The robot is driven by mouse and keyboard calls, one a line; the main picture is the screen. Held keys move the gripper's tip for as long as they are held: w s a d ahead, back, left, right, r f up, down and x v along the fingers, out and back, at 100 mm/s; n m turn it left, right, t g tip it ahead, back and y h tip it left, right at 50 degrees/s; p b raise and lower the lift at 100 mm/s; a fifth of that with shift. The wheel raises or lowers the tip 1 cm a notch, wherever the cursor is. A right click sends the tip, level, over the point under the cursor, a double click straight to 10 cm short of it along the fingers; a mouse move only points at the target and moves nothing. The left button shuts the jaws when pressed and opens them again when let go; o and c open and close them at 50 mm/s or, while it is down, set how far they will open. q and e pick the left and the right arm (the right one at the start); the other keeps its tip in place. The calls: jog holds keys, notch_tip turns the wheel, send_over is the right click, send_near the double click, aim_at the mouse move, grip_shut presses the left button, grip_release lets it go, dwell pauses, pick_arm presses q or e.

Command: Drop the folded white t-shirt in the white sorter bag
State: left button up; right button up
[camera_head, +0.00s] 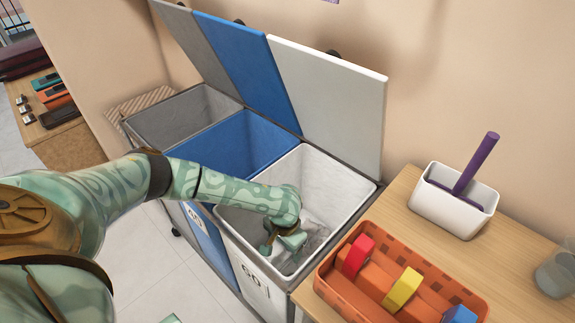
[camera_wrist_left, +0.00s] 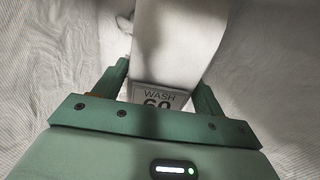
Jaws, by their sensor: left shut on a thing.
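The white sorter bag (camera_head: 335,185) is the right-hand compartment of the sorter, with its white lid raised and "60" on its front. My left arm reaches over its front edge, and my left gripper (camera_head: 290,242) is down inside it, pointing downward. In the left wrist view, the gripper is shut on the folded white t-shirt (camera_wrist_left: 177,45), a smooth white piece with a "WASH 60" label between the fingers. Ribbed pale cloth surrounds it on both sides. In the head view, the arm and gripper mostly hide the shirt.
The blue bag (camera_head: 240,140) and grey bag (camera_head: 185,115) stand open to the left, lids raised. On the wooden table (camera_head: 395,200) at right are an orange basket (camera_head: 335,285) with coloured items, a white box (camera_head: 445,210) holding a purple stick, and a glass (camera_head: 556,275).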

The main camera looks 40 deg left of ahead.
aim_at(285, 251)
pick_arm(q)
notch_tip(285, 251, down, 3)
jog(key=shift+f+b, duration=0.15)
jog(key=shift+b, duration=0.5)
jog(key=shift+f, duration=0.45)
pick_arm(e)
jog(key=shift+w+d+f, duration=0.25)
jog(key=shift+d+f, duration=0.3)
jog(key=shift+f, duration=0.05)
pick_arm(q)
jog(key=o, duration=1.1)
jog(key=shift+o, duration=0.2)
jog(key=shift+r, duration=0.1)
jog(key=shift+r, duration=0.3)
notch_tip(285, 251, up, 11)
jog(key=p, duration=0.7)
jog(key=shift+r+p, duration=0.2)
jog(key=shift+p, duration=0.1)
jog(key=shift+r+p, duration=0.3)
jog(key=shift+r, duration=0.2)
pick_arm(e)
notch_tip(285, 251, up, 6)
jog(key=a, duration=0.2)
jog(key=shift+a+m+t, duration=0.3)
jog(key=shift+a+t, duration=0.1)
jog(key=shift+f, duration=0.1)
